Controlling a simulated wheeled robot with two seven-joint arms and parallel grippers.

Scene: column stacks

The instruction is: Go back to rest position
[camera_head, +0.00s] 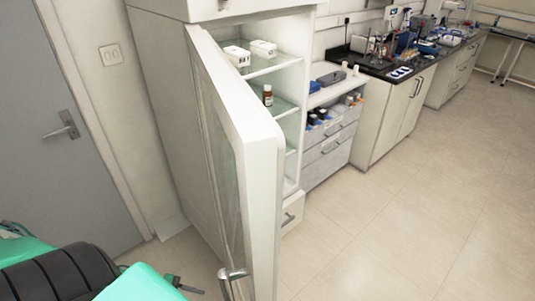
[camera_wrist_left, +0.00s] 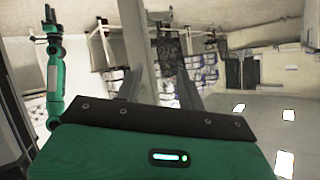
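My left arm, green and black, comes in at the lower left of the head view. A small dark grey tip (camera_head: 183,287) just beyond its green shell looks like part of my left gripper; the rest is hidden. In the left wrist view the two fingers of my left gripper (camera_wrist_left: 160,88) stand apart with nothing between them. A green arm with a black gripper (camera_wrist_left: 50,22), which looks like my right one, shows at the left of that view. Its fingers are too small to tell open from shut. The right gripper is not visible in the head view.
A white cabinet's door (camera_head: 250,130) stands open close in front, its metal handle (camera_head: 233,274) low. White boxes (camera_head: 263,49) and a brown bottle (camera_head: 267,95) are on the shelves. A grey door (camera_head: 50,135) is left. Floor (camera_head: 400,220) at right is clear.

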